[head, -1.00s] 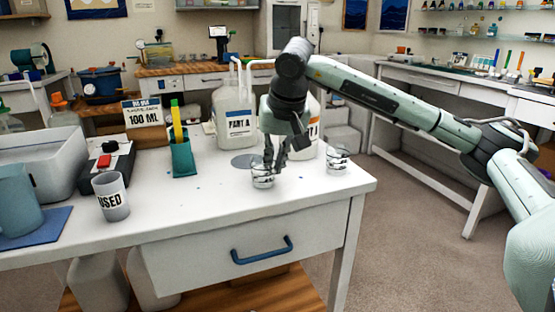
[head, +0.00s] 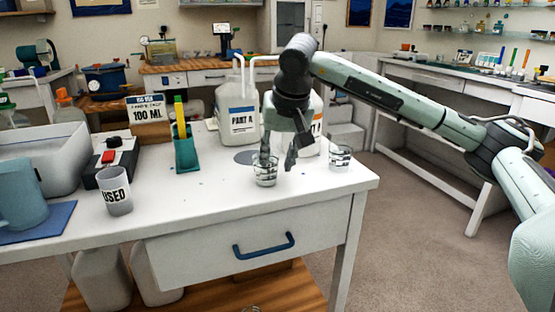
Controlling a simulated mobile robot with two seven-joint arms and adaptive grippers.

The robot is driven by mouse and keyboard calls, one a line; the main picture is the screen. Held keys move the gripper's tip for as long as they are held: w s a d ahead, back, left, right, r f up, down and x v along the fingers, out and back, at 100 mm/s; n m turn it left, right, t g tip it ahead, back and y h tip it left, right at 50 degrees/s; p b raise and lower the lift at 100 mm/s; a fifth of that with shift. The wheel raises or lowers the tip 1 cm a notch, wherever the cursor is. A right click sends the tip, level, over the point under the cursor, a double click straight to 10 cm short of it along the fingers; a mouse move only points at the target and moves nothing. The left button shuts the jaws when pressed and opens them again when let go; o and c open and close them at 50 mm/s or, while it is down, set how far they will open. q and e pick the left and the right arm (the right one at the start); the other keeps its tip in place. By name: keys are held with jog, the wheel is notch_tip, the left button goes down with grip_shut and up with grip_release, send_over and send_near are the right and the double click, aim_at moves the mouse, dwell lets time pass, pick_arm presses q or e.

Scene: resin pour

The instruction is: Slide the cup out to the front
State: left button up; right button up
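A small clear cup with dark markings (head: 265,177) stands upright on the white table near its front edge. A second, similar clear cup (head: 340,158) stands to its right, near the table's right edge. My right gripper (head: 277,160) points down at the first cup, its two fingers spread apart. One finger overlaps the cup's rim and the other hangs to the right of it with a gap. I cannot tell whether the first finger touches the cup. My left gripper is not in view.
The PART A jug (head: 238,110) and a second jug (head: 316,127) stand behind the gripper. A teal holder (head: 186,154), a USED cup (head: 115,193) and a grey tub (head: 40,155) are to the left. The table front (head: 215,210) between the cups is clear.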

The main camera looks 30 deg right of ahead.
jog(key=v, duration=1.1)
jog(key=shift+s+r, duration=0.2)
jog(key=shift+r, duration=0.2)
